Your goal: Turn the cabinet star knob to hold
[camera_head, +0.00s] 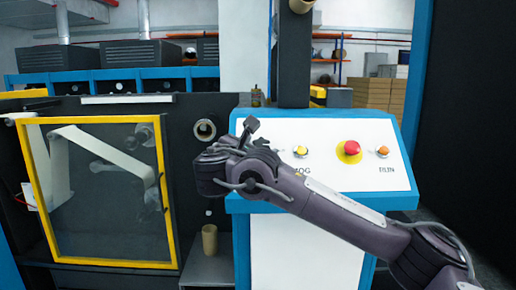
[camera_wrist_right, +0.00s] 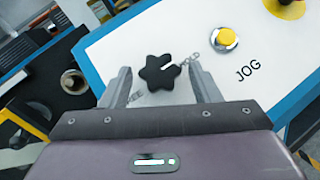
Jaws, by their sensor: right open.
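The black star knob (camera_wrist_right: 160,72) sits on the white panel face (camera_wrist_right: 150,35) in the right wrist view, with a pale mark from its middle toward the right. My right gripper (camera_wrist_right: 159,76) is open, one finger on each side of the knob, and I see gaps between knob and fingers. In the head view my right wrist covers the left part of the panel (camera_head: 345,135), and I cannot make out the knob for certain. My left gripper is not in view.
A yellow button (camera_wrist_right: 224,37) marked JOG is right of the knob. The head view also shows a red button (camera_head: 352,147) and an orange button (camera_head: 382,152) farther right. A yellow-framed window (camera_head: 100,195) and a round port (camera_head: 204,129) are left of the panel.

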